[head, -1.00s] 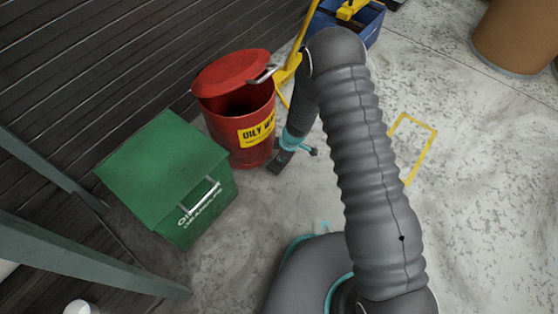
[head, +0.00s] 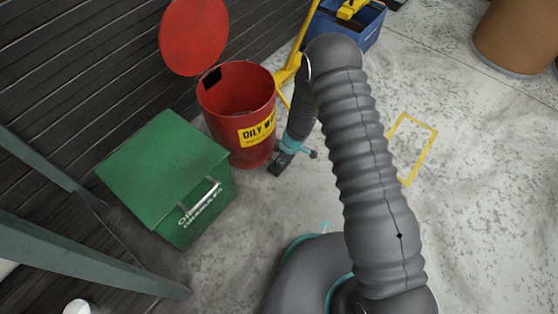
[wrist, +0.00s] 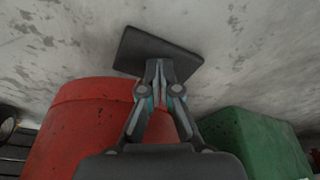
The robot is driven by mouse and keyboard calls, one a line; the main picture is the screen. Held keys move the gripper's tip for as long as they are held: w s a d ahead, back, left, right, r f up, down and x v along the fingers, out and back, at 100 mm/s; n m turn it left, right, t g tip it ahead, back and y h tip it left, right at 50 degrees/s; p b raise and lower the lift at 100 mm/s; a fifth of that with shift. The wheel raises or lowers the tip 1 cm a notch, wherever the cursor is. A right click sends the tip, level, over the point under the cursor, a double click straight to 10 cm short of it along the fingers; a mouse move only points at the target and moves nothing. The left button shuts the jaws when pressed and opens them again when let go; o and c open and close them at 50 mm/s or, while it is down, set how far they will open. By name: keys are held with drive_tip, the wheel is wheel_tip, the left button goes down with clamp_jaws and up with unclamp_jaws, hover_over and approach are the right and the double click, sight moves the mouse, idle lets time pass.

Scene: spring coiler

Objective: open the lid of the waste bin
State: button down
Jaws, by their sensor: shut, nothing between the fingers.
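The red waste bin (head: 243,137) with a yellow "OILY WA..." label stands against the dark wall in the head view. Its round red lid (head: 194,36) stands up, tilted back toward the wall, and the bin's mouth is uncovered. My gripper (head: 277,168) is low beside the bin's right front, near the floor, apart from the lid. In the wrist view my gripper (wrist: 160,65) has its fingers together with nothing between them. The red bin's side (wrist: 95,120) fills the left of that view, close to the fingers.
A green lidded box (head: 165,170) stands left of the bin, and it also shows in the wrist view (wrist: 250,140). A blue mop bucket (head: 365,25) with yellow parts is behind my arm. A brown drum (head: 515,35) is far right. Floor (head: 480,190) at the right is clear.

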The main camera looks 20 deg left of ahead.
sight(285, 168)
drive_tip(key=shift+s+v, duration=0.25)
drive_tip(key=shift+v, duration=1.3)
drive_tip(key=shift+s+v, duration=0.2)
drive_tip(key=shift+v, duration=1.35)
drive_tip(key=shift+d, duration=0.15)
